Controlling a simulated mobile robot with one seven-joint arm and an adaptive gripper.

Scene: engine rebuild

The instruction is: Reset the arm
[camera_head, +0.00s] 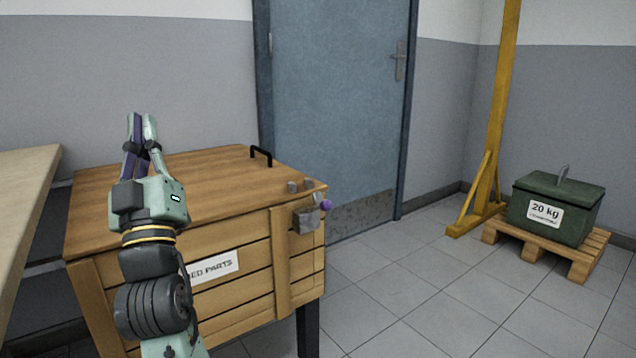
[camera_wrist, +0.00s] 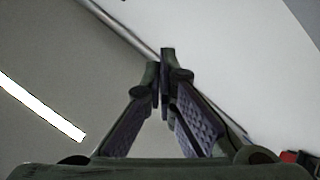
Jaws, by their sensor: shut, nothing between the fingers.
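My gripper (camera_head: 142,117) points upward in the head view, in front of the wooden crate. Its two fingers are together at the tips with nothing between them. The wrist view shows the same gripper (camera_wrist: 160,62) with its fingertips meeting and its purple pads visible. My arm stands upright below it and hides part of the crate's front and label.
The wooden crate (camera_head: 210,180) has a closed lid with a black handle (camera_head: 261,155) and a latch (camera_head: 305,218) at its right corner. A bench (camera_head: 22,195) is at the left. A door (camera_head: 335,100) and a green 20 kg box (camera_head: 560,205) on a pallet (camera_head: 579,266) stand behind.

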